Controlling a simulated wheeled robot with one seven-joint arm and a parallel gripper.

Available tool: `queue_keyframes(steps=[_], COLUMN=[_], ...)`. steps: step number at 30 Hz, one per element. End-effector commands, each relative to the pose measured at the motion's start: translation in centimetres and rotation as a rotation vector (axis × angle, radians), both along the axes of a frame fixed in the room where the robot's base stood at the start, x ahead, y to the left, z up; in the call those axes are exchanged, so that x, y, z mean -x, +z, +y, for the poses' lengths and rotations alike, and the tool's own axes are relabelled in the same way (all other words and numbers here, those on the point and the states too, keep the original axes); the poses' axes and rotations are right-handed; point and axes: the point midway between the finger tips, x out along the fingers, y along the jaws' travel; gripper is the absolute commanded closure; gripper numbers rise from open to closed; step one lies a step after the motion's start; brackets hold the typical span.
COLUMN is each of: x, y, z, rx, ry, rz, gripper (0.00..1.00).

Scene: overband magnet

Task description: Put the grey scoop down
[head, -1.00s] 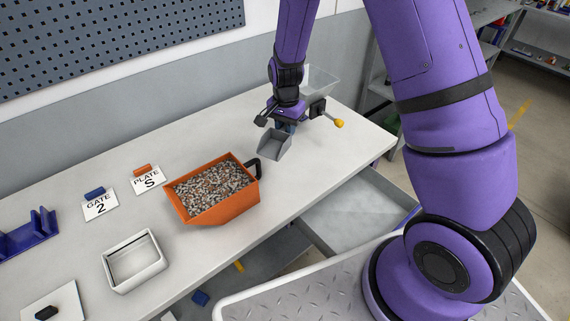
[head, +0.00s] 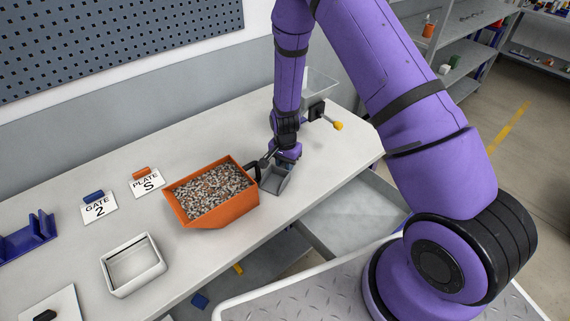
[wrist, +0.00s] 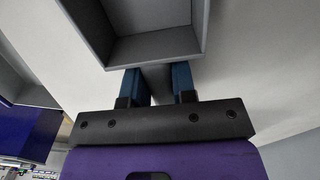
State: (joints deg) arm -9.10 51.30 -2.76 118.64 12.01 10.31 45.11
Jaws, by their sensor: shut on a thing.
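The grey scoop (head: 275,180) is an open box shape, low at the table to the right of the orange bin. My gripper (head: 287,158) is shut on it, just behind the scoop in the head view. In the wrist view the scoop (wrist: 150,45) fills the top, and the two blue fingers (wrist: 158,86) close together just below its wall. The handle between the fingers is mostly hidden. I cannot tell whether the scoop's underside touches the table.
The orange bin (head: 237,216) of mixed bits has a black handle close beside the scoop. A clear hopper with a yellow-knobbed lever (head: 337,126) stands behind to the right. A white frame tray (head: 135,285) is at front left. Bare table (head: 335,165) lies to the right.

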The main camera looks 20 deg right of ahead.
Motion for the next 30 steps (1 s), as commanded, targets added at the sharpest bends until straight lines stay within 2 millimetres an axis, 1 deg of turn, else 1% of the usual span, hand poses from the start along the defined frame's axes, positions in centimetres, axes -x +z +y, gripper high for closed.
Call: queue_keyframes(steps=[10,11,12,13,14,23,26,30], x=[0.0,0.0,0.0,0.0,0.0,0.0,-0.1,-0.1], y=[-0.3,-0.3,-0.3,-0.3,-0.3,-0.1,0.5,2.4], z=[0.0,0.0,0.0,0.0,0.0,0.0,0.0,0.1], rx=[0.000,0.000,0.000,0.000,0.000,-0.001,-0.001,0.000], ry=[0.001,0.001,0.001,0.001,0.001,0.001,0.001,0.002], rz=[0.000,0.000,0.000,0.000,0.000,-0.001,-0.002,-0.004], gripper=[0.99,0.70,0.61,0.54,0.49,0.49,0.49,0.49])
